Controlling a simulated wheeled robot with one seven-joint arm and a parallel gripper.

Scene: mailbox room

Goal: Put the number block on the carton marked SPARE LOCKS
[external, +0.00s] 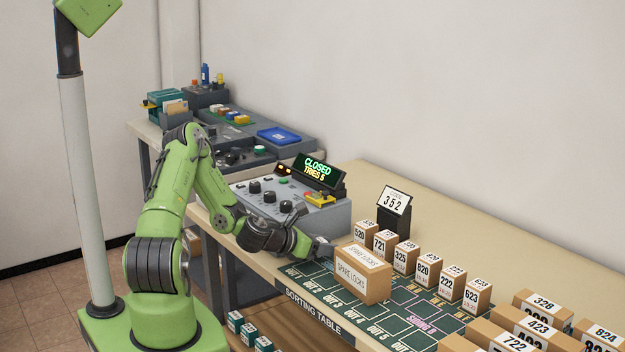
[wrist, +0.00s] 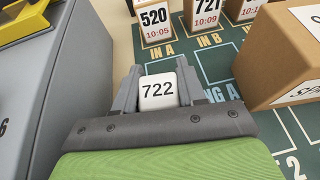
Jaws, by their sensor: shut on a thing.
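The number block (wrist: 158,91) is a small white block marked 722, held between the two fingers of my gripper (wrist: 157,80) in the wrist view. In the external view my gripper (external: 322,249) is low over the sorting table, just left of the carton; the block cannot be made out there. The carton marked SPARE LOCKS (external: 362,274) is a brown box with white labels on its top and side, standing on the green mat. It also shows at the right of the wrist view (wrist: 284,62), apart from the gripper.
A grey control box (external: 296,214) with a CLOSED / TRIES 5 display (external: 318,169) stands left of my gripper. Several small numbered cartons (external: 427,268) line the mat behind the SPARE LOCKS carton, near a 352 sign (external: 394,200). Larger cartons (external: 517,340) stand at the front right.

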